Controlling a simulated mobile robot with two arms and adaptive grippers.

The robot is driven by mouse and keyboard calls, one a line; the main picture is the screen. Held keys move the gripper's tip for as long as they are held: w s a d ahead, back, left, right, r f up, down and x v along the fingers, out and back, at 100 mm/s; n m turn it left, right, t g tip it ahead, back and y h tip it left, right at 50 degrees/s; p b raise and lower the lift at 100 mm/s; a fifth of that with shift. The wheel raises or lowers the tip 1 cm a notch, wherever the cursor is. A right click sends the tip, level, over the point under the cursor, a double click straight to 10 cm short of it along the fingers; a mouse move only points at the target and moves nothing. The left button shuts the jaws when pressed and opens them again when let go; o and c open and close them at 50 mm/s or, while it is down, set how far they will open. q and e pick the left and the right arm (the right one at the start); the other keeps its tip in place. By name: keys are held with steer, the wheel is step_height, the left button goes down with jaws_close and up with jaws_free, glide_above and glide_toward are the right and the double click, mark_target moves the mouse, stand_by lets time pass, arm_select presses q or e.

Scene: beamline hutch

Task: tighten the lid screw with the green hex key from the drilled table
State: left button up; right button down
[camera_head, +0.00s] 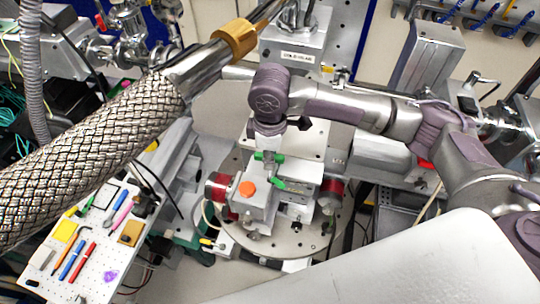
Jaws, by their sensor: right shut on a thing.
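My right gripper (268,147) comes in from the right and points down over the middle of the round stage. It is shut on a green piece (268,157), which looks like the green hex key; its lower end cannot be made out. Just below it is a light grey block assembly (262,209) with an orange round cap (247,189) and a second green part (278,184). The lid screw cannot be made out, and I cannot tell whether the key touches it. The white drilled table (129,186) is at the lower left. My left gripper is not in view.
Pens and small tools, including a red pen (84,262) and a yellow pad (65,231), lie on the drilled table. A thick braided hose (90,155) crosses the upper left in front. Red-ended cylinders (330,192) flank the block on the round drilled plate (303,240).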

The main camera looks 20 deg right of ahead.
steer(key=m, duration=0.4)
stand_by(0.3)
steer(key=shift+m, duration=2)
steer(key=m, duration=0.2)
steer(key=shift+a+f+m, duration=0.1)
steer(key=shift+m, duration=0.9)
